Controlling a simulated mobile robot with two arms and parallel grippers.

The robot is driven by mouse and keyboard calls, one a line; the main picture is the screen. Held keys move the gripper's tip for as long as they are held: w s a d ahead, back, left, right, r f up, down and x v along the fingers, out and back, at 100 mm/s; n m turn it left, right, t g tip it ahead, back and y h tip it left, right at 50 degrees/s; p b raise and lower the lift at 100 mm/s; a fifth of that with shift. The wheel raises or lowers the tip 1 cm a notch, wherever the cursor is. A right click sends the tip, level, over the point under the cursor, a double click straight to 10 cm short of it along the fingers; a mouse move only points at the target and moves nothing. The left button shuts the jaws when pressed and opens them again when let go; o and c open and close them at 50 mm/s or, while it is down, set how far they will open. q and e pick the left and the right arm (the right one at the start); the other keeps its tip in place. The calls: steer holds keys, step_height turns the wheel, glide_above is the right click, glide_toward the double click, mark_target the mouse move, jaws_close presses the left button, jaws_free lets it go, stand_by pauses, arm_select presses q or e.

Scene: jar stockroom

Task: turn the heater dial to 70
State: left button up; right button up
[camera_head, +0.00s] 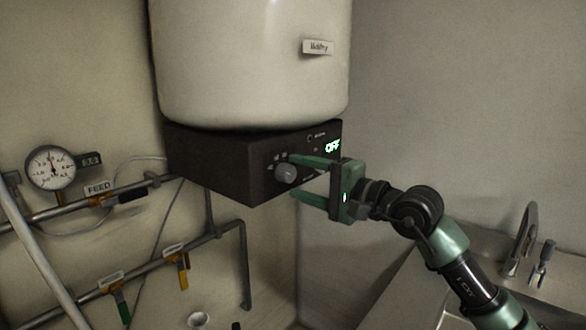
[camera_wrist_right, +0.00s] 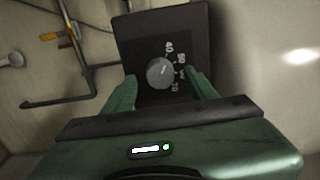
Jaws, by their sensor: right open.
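The heater's control box (camera_head: 219,171) is black and sits under a large white tank (camera_head: 254,68). Its display (camera_head: 333,147) reads OFF in green. The round grey dial (camera_head: 286,174) sticks out of the box's front face; it also shows in the right wrist view (camera_wrist_right: 160,73), with pale markings around its right side. My right gripper (camera_head: 291,176) is open, with its green fingers above and below the dial in the head view. In the wrist view the fingertips (camera_wrist_right: 161,80) lie to either side of the dial, apart from it. My left gripper is not in view.
A pressure gauge (camera_head: 50,168) and pipes with a FEED label (camera_head: 99,187) are on the left wall. Valves with yellow (camera_head: 183,275) and green handles hang lower. A sink faucet (camera_head: 524,240) stands at the right. The space right of the box is clear except for my arm.

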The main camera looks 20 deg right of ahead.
steer(key=shift+x, duration=1.2)
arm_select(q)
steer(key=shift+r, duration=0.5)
arm_select(e)
jaws_close()
